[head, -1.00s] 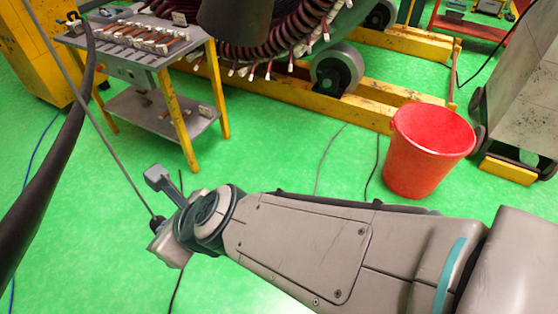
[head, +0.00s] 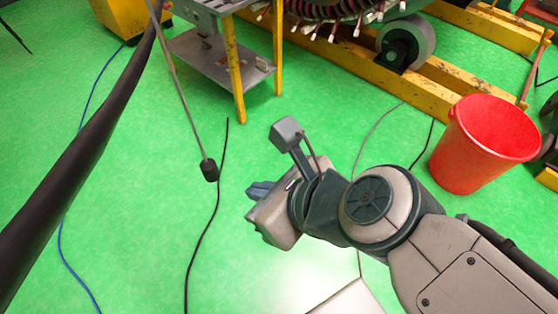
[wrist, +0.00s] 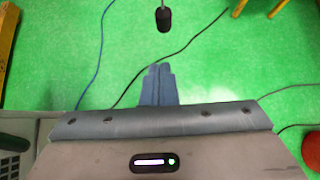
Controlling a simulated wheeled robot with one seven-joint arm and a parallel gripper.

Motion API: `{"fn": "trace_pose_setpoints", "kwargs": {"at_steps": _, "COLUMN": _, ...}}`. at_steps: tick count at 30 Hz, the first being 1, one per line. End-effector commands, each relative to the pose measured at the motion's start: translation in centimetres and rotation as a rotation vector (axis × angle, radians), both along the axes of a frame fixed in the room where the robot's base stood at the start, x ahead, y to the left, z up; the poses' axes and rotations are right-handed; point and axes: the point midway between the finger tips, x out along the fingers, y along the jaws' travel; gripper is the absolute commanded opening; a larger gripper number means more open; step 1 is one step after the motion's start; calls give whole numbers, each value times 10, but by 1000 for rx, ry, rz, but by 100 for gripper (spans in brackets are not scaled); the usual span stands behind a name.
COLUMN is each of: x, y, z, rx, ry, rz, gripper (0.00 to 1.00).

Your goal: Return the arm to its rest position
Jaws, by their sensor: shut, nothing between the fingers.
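My gripper (head: 259,189) is at the middle of the head view, above the green floor and pointing left. Its two blue-grey fingers also show in the wrist view (wrist: 157,72), side by side, closed together with nothing between them. My arm runs from the gripper to the lower right of the head view, with the elbow end cut off by the frame.
A red bucket (head: 486,145) stands right of my arm. A grey table with yellow legs (head: 234,70) and a stator on a yellow frame (head: 440,69) stand behind. A hanging dark pendant (head: 209,170) is left of the gripper. Cables lie on the open green floor.

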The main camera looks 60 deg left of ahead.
Motion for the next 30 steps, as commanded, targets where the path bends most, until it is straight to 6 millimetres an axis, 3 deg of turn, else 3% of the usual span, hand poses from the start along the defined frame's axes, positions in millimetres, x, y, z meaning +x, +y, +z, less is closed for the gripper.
{"fn": "trace_pose_setpoints", "kwargs": {"at_steps": 7, "x": 0, "y": -1, "z": 0, "rx": -1, "ry": -1, "rz": 1, "gripper": 0}}
{"fn": "trace_pose_setpoints", "kwargs": {"at_steps": 10, "x": 10, "y": -3, "z": 0, "rx": 2, "ry": -34, "rz": 7, "gripper": 0}}
{"fn": "trace_pose_setpoints", "kwargs": {"at_steps": 13, "x": 38, "y": -10, "z": -3, "rx": 7, "ry": -134, "rz": 32, "gripper": 0}}
{"fn": "trace_pose_setpoints", "kwargs": {"at_steps": 16, "x": 81, "y": -27, "z": -7, "rx": -4, "ry": -298, "rz": 84, "gripper": 0}}
{"fn": "trace_pose_setpoints", "kwargs": {"at_steps": 20, "x": 139, "y": -62, "z": -14, "rx": -59, "ry": -528, "rz": 180, "gripper": 0}}
{"fn": "trace_pose_setpoints", "kwargs": {"at_steps": 24, "x": 191, "y": -111, "z": -22, "rx": -159, "ry": -740, "rz": 306, "gripper": 0}}
{"fn": "trace_pose_setpoints", "kwargs": {"at_steps": 30, "x": 244, "y": -196, "z": -31, "rx": -354, "ry": -951, "rz": 528, "gripper": 0}}
